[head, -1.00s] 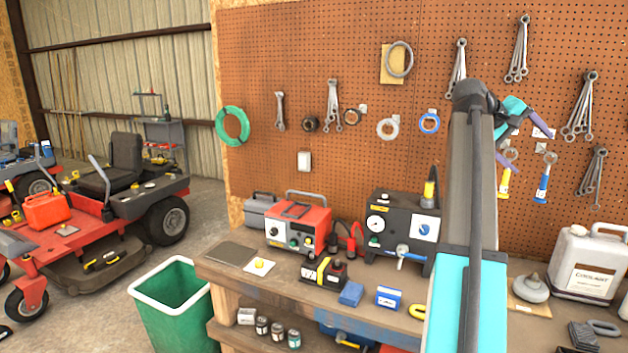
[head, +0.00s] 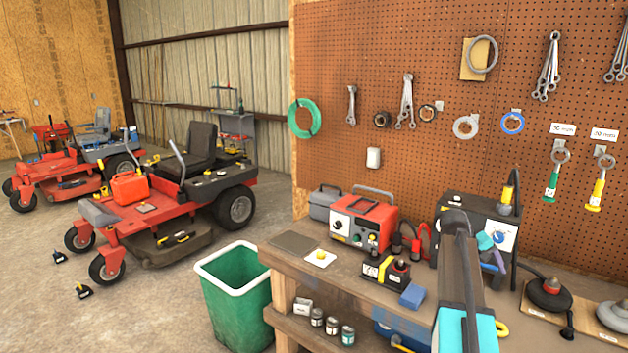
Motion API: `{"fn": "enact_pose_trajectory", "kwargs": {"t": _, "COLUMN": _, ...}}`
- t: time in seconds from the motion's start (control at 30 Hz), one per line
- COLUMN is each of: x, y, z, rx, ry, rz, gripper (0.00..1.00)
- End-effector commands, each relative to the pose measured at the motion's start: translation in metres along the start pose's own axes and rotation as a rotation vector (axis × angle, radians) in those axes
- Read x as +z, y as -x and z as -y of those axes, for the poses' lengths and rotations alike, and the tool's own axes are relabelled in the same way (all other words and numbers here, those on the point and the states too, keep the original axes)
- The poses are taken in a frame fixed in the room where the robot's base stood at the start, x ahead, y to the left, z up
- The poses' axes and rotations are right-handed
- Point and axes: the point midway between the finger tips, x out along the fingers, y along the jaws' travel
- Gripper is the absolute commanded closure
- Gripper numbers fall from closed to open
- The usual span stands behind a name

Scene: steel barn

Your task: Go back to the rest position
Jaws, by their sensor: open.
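My gripper (head: 492,248) shows in the head view at the far end of my arm, with a teal finger and a purple finger spread apart. Nothing shows between the fingers. My arm is folded low over the front right of the workbench (head: 345,285). The gripper stands in front of the black gauge box (head: 452,212) and covers part of its face. Whether it touches the box cannot be told.
A red power unit (head: 378,222), a black-and-yellow battery-like unit (head: 395,272) and a blue block (head: 412,296) stand on the bench. A green bin (head: 235,300) stands left of it. Red mowers (head: 150,220) are further left. Tools hang on the pegboard (head: 390,50).

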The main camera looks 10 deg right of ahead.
Motion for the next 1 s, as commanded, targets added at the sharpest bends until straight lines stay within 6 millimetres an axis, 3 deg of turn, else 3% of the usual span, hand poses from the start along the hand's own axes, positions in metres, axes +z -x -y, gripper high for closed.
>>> {"fn": "enact_pose_trajectory", "kwargs": {"t": 0.03, "x": 0.002, "y": -0.011, "z": 0.026, "rx": -0.020, "ry": 0.016, "rz": 0.003, "gripper": 0.16}}
{"fn": "enact_pose_trajectory", "kwargs": {"t": 0.2, "x": 0.006, "y": -0.039, "z": 0.101, "rx": -0.085, "ry": 0.050, "rz": 0.012, "gripper": 0.16}}
{"fn": "enact_pose_trajectory", "kwargs": {"t": 0.57, "x": 0.034, "y": -0.084, "z": 0.240, "rx": -0.204, "ry": 0.114, "rz": 0.048, "gripper": 0.16}}
{"fn": "enact_pose_trajectory", "kwargs": {"t": 0.77, "x": 0.059, "y": -0.104, "z": 0.312, "rx": -0.266, "ry": 0.146, "rz": 0.076, "gripper": 0.16}}
{"fn": "enact_pose_trajectory", "kwargs": {"t": 1.0, "x": 0.102, "y": -0.125, "z": 0.399, "rx": -0.338, "ry": 0.186, "rz": 0.121, "gripper": 0.16}}
